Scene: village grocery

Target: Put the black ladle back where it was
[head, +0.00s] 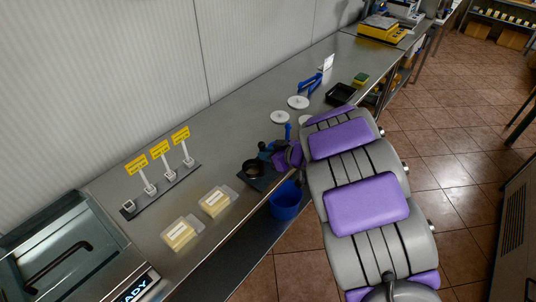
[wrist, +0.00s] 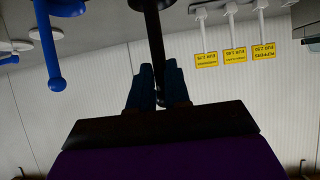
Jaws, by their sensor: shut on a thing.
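My gripper (wrist: 155,88) has blue fingers, shut on the black handle of the ladle (wrist: 154,35) in the wrist view. The handle runs from the fingers to the top edge, where a dark wide part is cut off. In the head view my gripper (head: 282,156) is low over the front edge of the steel counter, mostly hidden by my arm. Dark round shapes (head: 254,168) lie just left of it on a dark base; I cannot tell which part is the ladle, or whether it touches anything.
The steel counter (head: 232,135) runs along a pale wall. A blue bucket (head: 286,203) is below its front edge. White discs (head: 298,102), a blue tool (head: 311,83) and a black tray (head: 340,94) lie beyond my gripper.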

